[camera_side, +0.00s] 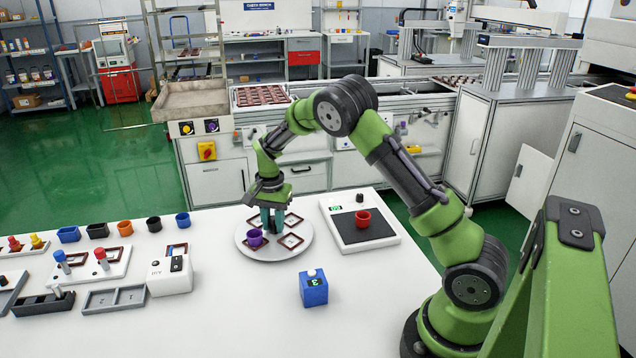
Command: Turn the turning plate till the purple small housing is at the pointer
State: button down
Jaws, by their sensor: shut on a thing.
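The round light-grey turning plate (274,256) lies on the white table and carries several brown square frames. The purple small housing (255,238) stands upright at the front left of the plate, in one of the frames. My gripper (271,226) points down over the middle of the plate, just right of and behind the purple housing. It is shut on a dark knob near the plate's centre, mostly hidden by the fingers. I cannot make out the pointer.
Right of the plate, a scale (374,230) bears a red cup (362,218). A white switch box (168,274), grey trays and several small housings fill the left. The table's front middle is free.

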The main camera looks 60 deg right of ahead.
jog(key=shift+m, duration=12.5)
jog(key=c, duration=1.2)
grip_release()
jog(key=shift+o, duration=0.2)
jog(key=shift+r, duration=0.1)
